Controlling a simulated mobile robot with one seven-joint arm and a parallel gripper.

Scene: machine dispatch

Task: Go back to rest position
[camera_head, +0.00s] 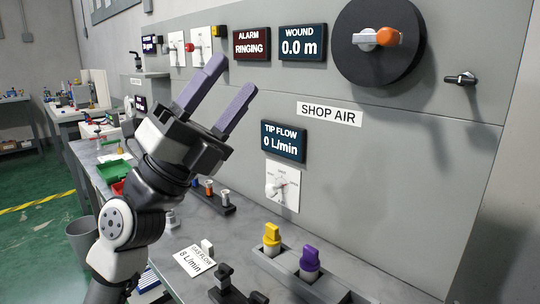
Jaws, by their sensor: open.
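My gripper (222,97) is raised in front of the grey machine panel (400,158), in the left middle of the head view. Its two purple-grey fingers are spread apart with nothing between them. They point up and to the right, below the alarm display. My arm rises from the bottom left. The fingers appear clear of the panel, though the exact gap is hard to tell.
A black disc (350,42) with an orange knob sits top right. Displays read ALARM RINGING (251,44), 0.0 m (302,43) and 0 L/min (283,142). Yellow (271,236) and purple (310,258) knobs stand on the bench. A green bin (115,171) and grey waste bin (82,236) are left.

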